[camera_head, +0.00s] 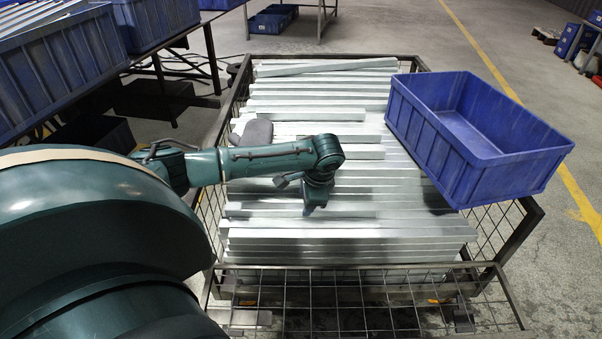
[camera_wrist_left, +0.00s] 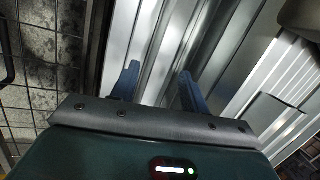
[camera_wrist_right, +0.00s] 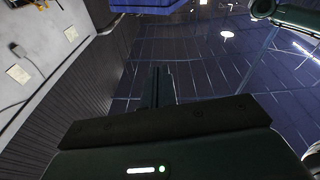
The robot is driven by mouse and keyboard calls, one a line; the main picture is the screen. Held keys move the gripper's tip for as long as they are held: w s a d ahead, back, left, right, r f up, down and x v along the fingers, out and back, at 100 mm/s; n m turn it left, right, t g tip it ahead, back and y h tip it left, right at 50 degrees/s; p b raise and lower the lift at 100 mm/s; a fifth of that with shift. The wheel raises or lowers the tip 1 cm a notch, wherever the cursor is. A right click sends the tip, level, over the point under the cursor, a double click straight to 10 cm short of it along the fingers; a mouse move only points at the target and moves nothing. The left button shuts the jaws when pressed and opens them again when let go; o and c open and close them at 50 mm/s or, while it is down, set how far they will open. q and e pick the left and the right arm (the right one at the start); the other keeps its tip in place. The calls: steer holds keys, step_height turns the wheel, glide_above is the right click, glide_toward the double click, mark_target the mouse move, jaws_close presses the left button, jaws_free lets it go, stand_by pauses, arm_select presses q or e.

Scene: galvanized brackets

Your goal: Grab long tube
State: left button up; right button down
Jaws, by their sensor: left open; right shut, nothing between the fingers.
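Long galvanized tubes (camera_head: 350,249) lie side by side in a wire cage, running left to right in the head view. Some shorter ones lie on top, and one tube (camera_head: 325,67) lies slightly askew at the far end. My left gripper (camera_head: 317,205) points down over the middle of the tubes. In the left wrist view its two blue fingers (camera_wrist_left: 158,75) are apart, above the tubes (camera_wrist_left: 165,45), with nothing visibly held. Contact with a tube cannot be told. My right gripper (camera_wrist_right: 160,88) shows only in the right wrist view, fingers together and empty, away from the tubes.
A blue crate (camera_head: 470,158) sits at the cage's right side, over the tube ends. The wire cage (camera_head: 515,235) has raised rims around the tubes. More blue crates (camera_head: 65,65) stand at the left. A grey rounded object (camera_head: 257,133) lies near the tubes' left ends.

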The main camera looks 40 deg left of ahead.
mark_target(301, 207)
arm_select(q)
steer(key=b+x, duration=0.2)
steer(key=x, duration=0.2)
steer(key=shift+b, duration=0.35)
steer(key=shift+a+f, duration=0.25)
steer(key=shift+f, duration=0.15)
steer(key=c, duration=0.6)
jaws_close()
arm_select(e)
steer(key=shift+a+f+m+y, duration=0.15)
steer(key=shift+a+m+y, duration=0.15)
steer(key=shift+y, duration=0.1)
